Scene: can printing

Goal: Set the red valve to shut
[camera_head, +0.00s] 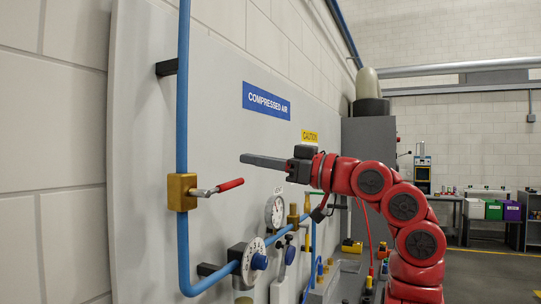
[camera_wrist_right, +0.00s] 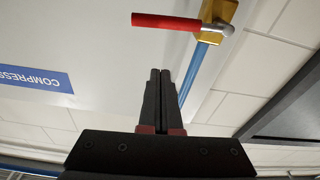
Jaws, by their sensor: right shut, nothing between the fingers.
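The red valve is a brass body (camera_head: 181,192) on a vertical blue pipe, with a red-handled lever (camera_head: 231,185). The lever sticks out to the right, roughly across the pipe and tilted slightly up. In the right wrist view, the red handle (camera_wrist_right: 166,21) and the brass body (camera_wrist_right: 220,12) are at the top. My right gripper (camera_head: 242,158) is shut and empty, with its fingertips pointing left, a little above the handle in the head view. In the wrist view the fingertips (camera_wrist_right: 160,72) are apart from the handle. My left gripper is not in view.
A pale panel bears the blue pipe (camera_head: 182,100), a COMPRESSED AIR sign (camera_head: 266,100), a round gauge (camera_head: 275,211) and a blue-knobbed dial (camera_head: 253,260). A grey cabinet (camera_head: 370,135) stands behind my right arm. Open floor (camera_head: 490,270) shows at the right.

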